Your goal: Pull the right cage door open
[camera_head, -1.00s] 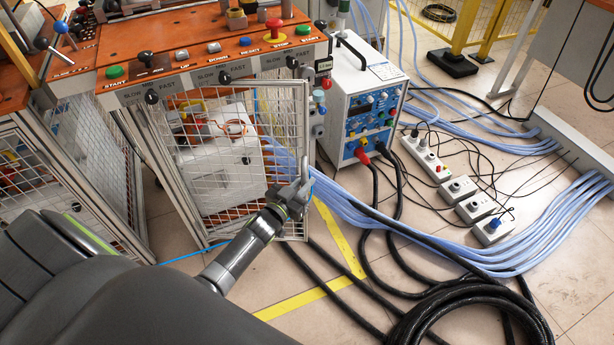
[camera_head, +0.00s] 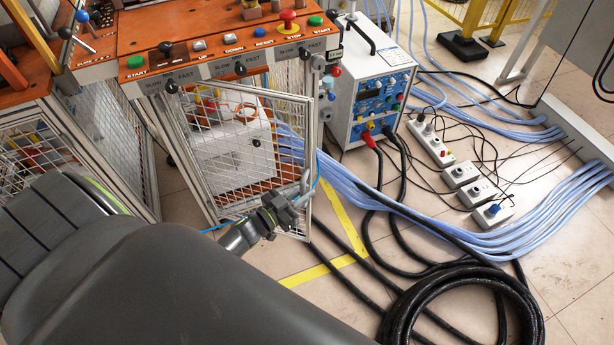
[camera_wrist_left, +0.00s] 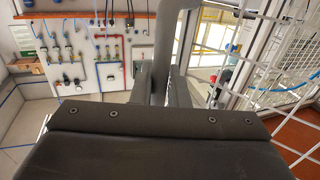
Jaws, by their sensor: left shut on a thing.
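The right cage door (camera_head: 228,172) is a white wire-mesh panel in a grey metal frame, below the orange console. It stands ajar, with its right edge swung out toward me. My left gripper (camera_head: 290,203) is at the lower right edge of the door, shut on the grey door handle (camera_head: 304,182). In the left wrist view the fingers (camera_wrist_left: 163,85) close around the grey handle (camera_wrist_left: 180,30), with the door mesh (camera_wrist_left: 288,60) to the right. The exact finger contact is partly hidden. My right gripper is not in view.
The white and blue power unit (camera_head: 372,100) stands right of the door. Black cables (camera_head: 460,290) and light blue hoses (camera_head: 450,225) cover the floor to the right. Power strips (camera_head: 460,175) lie beyond. Some bare floor with yellow tape (camera_head: 318,270) lies in front of the door.

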